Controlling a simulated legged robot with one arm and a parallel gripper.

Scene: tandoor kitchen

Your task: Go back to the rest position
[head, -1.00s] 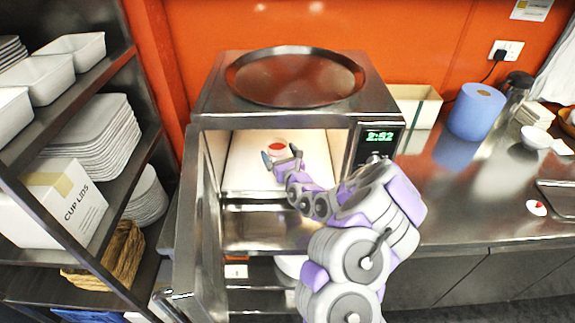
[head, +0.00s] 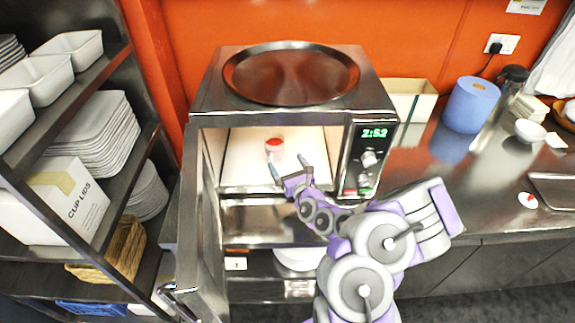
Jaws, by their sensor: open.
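My gripper (head: 287,168) is at the open front of the microwave (head: 292,107), with its two fingertips pointing into the lit cavity. The fingers are spread and nothing is between them. A small white cup with a red top (head: 275,147) stands inside the cavity on its pale floor, just beyond the fingertips and apart from them. My arm runs from the front of the microwave down toward the lower right. The microwave door (head: 200,225) is swung open on the left side.
A round metal tray (head: 291,73) lies on top of the microwave. Shelves with white plates (head: 93,138) and a cup lids box (head: 62,198) stand at the left. A steel counter (head: 440,200) on the right holds a blue paper roll (head: 471,104) and bowls.

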